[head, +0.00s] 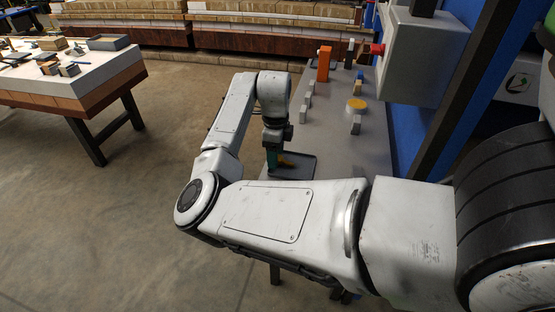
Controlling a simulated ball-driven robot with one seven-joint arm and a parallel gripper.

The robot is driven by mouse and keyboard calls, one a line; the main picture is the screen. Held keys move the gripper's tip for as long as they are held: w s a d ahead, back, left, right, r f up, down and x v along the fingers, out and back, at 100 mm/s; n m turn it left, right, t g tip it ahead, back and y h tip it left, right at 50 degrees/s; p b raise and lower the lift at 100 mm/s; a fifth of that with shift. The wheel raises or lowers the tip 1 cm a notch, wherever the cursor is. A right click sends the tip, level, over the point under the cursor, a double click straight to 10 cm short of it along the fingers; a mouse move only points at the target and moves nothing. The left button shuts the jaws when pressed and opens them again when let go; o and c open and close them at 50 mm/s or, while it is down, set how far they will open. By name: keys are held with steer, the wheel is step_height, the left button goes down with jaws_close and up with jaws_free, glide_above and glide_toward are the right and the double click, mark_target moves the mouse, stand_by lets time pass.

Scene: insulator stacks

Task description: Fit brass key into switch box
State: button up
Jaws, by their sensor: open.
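My gripper (274,156) points down over a dark shallow tray (302,172) at the near left end of the grey bench. It is open, with a teal part showing at its fingers. A small yellow piece (288,161), perhaps the brass key, shows right beside the fingers over the tray. Its shape is too small to make out, and I cannot tell if the fingers touch it. A grey box (412,62) with a red knob (377,49) on its left side, perhaps the switch box, is at the upper right. My arm hides the near part of the bench.
On the grey bench (330,125) stand an orange block (324,64), a yellow disc (356,105) and several small grey and tan blocks. A blue panel and dark post rise along its right. Another table (115,75) with small parts is at left. Open floor lies between.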

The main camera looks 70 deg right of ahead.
steer(key=shift+c, duration=0.3)
jaws_close()
stand_by(0.3)
steer(key=shift+r, duration=0.1)
